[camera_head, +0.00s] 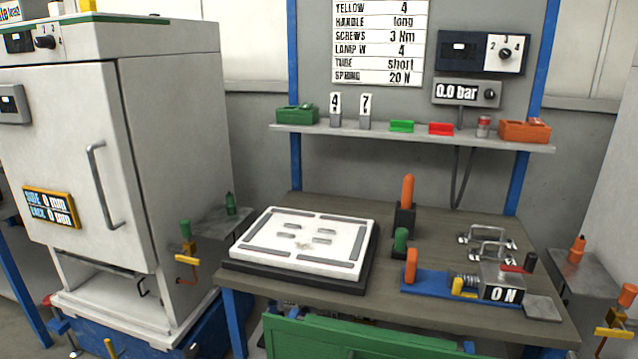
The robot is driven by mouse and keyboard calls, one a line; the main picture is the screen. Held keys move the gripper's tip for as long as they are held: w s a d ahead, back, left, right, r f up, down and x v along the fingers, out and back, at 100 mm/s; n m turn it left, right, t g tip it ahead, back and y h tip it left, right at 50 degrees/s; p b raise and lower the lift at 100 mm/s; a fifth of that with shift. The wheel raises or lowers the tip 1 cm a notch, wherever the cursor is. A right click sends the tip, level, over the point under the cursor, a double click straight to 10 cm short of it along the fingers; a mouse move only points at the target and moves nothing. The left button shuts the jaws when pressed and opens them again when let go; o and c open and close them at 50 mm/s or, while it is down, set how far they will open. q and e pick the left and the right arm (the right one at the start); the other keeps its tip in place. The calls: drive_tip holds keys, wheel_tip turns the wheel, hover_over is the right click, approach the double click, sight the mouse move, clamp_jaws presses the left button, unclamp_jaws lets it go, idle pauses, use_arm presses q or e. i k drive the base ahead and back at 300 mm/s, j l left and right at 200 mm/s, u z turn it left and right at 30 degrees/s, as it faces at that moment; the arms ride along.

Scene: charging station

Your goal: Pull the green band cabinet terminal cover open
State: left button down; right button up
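A tall white cabinet (180,130) stands at the left, with a green strip (120,17) along its top. Its front door (65,130) looks closed and carries a grey vertical bar handle (104,186). A display panel (50,206) on the door reads "SIDE 0 mm, LOCK 0 mm". I cannot tell which part, if any, is the terminal cover. Neither of my grippers is in view.
A workbench (260,284) holds a white slotted plate (265,227) and a blue fixture (425,284) marked ON. A shelf (400,136) with small bins and blocks hangs above. A green drawer front (350,340) sits below. Side plates with valves flank the bench.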

sight(150, 281)
drive_tip(key=i+j, duration=0.2)
drive_tip(key=j, duration=0.15)
drive_tip(key=i+j+z, duration=0.15)
drive_tip(key=j, duration=0.25)
drive_tip(key=i+j, duration=0.2)
drive_tip(key=j, duration=0.2)
drive_tip(key=i+j+z, duration=0.1)
drive_tip(key=j, duration=0.25)
drive_tip(key=i+j, duration=0.2)
drive_tip(key=j, duration=0.2)
drive_tip(key=i+j+z, duration=0.15)
drive_tip(key=j, duration=0.3)
